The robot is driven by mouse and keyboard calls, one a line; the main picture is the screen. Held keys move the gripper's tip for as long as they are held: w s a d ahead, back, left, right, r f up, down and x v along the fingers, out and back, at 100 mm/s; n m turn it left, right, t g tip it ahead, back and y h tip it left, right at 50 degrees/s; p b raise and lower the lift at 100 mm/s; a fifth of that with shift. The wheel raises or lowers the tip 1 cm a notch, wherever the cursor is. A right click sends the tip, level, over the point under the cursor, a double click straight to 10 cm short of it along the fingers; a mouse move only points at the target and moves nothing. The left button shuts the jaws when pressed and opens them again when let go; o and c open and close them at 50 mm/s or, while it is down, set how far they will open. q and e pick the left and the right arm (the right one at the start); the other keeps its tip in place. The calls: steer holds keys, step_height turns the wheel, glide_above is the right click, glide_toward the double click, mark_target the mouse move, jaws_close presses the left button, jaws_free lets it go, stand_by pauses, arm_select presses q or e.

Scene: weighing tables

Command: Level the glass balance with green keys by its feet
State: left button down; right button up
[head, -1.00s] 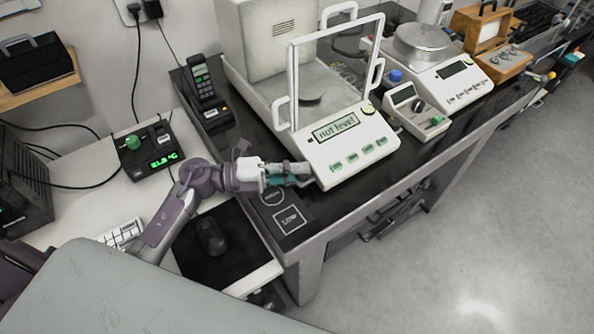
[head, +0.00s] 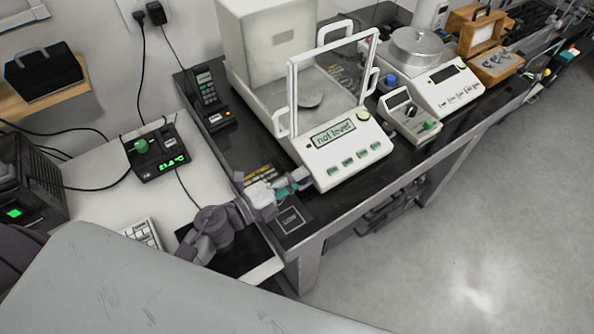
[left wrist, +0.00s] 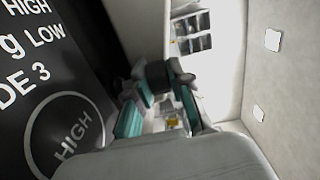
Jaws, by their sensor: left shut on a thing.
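The glass balance with green keys (head: 322,168) stands on the dark weighing table. Its display (head: 332,134) reads "not level", and its glass door frame stands upright. My left gripper (head: 296,182) is low at the balance's front left corner, with teal finger pads. In the left wrist view the gripper (left wrist: 158,112) is shut on a dark round foot (left wrist: 157,75) beside the pale casing. The fingers partly hide the foot, so I cannot see its full shape. My right gripper is in neither view.
A smaller device with a dial (head: 409,114) and a second balance with a metal pan (head: 445,92) stand to the right. A handset (head: 208,97) stands behind left. The dark table (head: 235,155) has printed markings at its left end.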

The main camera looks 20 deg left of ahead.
arm_select(q)
steer(key=shift+s+n+t+y, duration=0.1)
steer(key=shift+n+t+y, duration=0.55)
steer(key=shift+y, duration=0.25)
steer(key=shift+n+y, duration=0.25)
steer(key=shift+y, duration=0.05)
steer(key=c, duration=1)
jaws_free()
steer(key=shift+c, duration=0.2)
steer(key=v, duration=1.2)
steer(key=shift+d+f, duration=0.15)
